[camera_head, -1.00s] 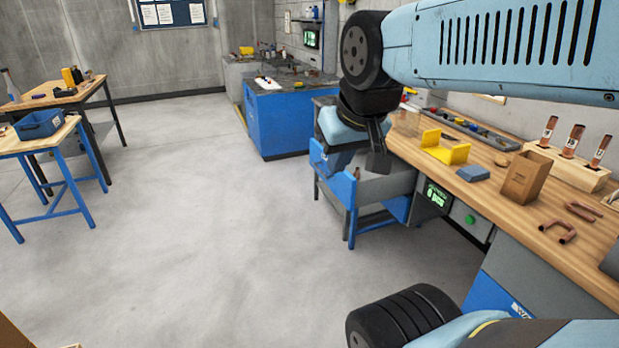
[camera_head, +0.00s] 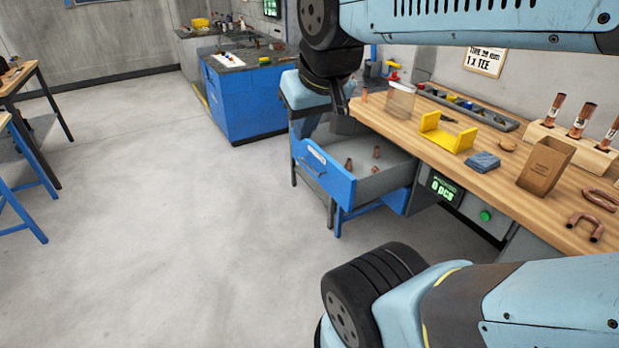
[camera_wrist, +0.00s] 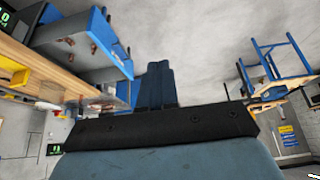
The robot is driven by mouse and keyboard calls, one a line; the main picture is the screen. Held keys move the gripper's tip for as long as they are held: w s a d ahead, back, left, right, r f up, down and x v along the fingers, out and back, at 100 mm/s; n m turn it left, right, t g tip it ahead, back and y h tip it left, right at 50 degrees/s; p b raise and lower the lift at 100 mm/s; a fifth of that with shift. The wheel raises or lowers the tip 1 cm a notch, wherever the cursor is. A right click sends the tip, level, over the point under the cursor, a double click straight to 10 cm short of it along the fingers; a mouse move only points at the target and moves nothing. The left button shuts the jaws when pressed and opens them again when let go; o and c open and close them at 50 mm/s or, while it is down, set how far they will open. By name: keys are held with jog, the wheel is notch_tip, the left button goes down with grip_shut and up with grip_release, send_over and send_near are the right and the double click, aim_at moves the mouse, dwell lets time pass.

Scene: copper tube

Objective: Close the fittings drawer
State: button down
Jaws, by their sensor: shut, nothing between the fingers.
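The fittings drawer (camera_head: 325,176) has a blue front with a handle and a label, and it stands pulled out from under the wooden workbench. Several small copper fittings (camera_head: 376,153) lie inside its grey tray. My gripper (camera_head: 343,106) is shut and empty, above the far side of the drawer near the bench edge, and does not visibly touch it. In the wrist view my gripper's dark fingers (camera_wrist: 158,84) are together. The drawer (camera_wrist: 108,38) shows there at the upper left, beside the fingers.
The workbench (camera_head: 470,188) carries a yellow bracket (camera_head: 446,133), a blue cloth-like pad (camera_head: 483,162), a cardboard box (camera_head: 545,165) and copper bends (camera_head: 585,224). A blue cabinet (camera_head: 250,105) stands behind. The floor left of the drawer is clear.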

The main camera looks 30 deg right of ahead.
jog(key=shift+w+d, duration=0.1)
jog(key=n+g+h, duration=0.5)
jog(key=n+h, duration=1.3)
send_near(333, 183)
jog(key=d, duration=0.6)
jog(key=shift+d, duration=0.4)
